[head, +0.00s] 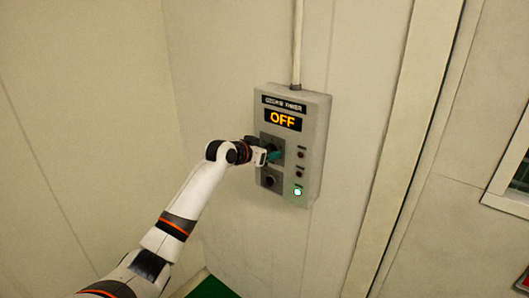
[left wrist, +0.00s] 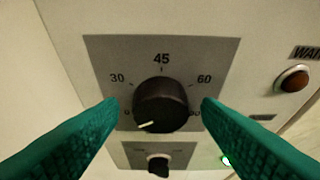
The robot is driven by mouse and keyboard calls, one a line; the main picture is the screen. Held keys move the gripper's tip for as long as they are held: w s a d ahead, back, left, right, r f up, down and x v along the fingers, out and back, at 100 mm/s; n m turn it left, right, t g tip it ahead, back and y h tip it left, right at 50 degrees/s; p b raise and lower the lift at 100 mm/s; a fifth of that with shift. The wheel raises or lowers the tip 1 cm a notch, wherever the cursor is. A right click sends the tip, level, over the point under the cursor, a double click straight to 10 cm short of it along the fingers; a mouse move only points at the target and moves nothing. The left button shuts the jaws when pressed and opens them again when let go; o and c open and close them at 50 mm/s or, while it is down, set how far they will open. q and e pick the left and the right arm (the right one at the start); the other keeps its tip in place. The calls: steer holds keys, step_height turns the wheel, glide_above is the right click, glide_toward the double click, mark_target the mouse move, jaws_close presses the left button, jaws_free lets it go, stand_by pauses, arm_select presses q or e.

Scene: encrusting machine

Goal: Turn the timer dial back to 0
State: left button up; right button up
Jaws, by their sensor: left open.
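The timer dial (left wrist: 161,98) is a round black knob on a grey scale plate with 30, 45 and 60 marked along the top. Its white pointer mark is at the lower left of the knob. The lower scale marks are partly hidden by my fingers. My left gripper (left wrist: 160,106) is open, with one teal finger on each side of the dial; I cannot tell whether they touch it. In the head view my left gripper (head: 273,155) is at the timer box (head: 312,130) and covers most of the dial. The display (head: 283,120) reads OFF. My right gripper is not in view.
A smaller black knob (left wrist: 158,164) sits below the dial. A red button (left wrist: 293,79) is to the right. A green light (head: 298,191) is lit low on the box. A conduit (head: 296,45) runs up the wall. The wall around the box is clear.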

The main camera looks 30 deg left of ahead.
arm_select(q)
steer(key=d+b+v, duration=0.1)
steer(key=b+v, duration=0.3)
steer(key=v, duration=0.8)
steer(key=shift+a+b, duration=0.4)
steer(key=shift+a, duration=0.05)
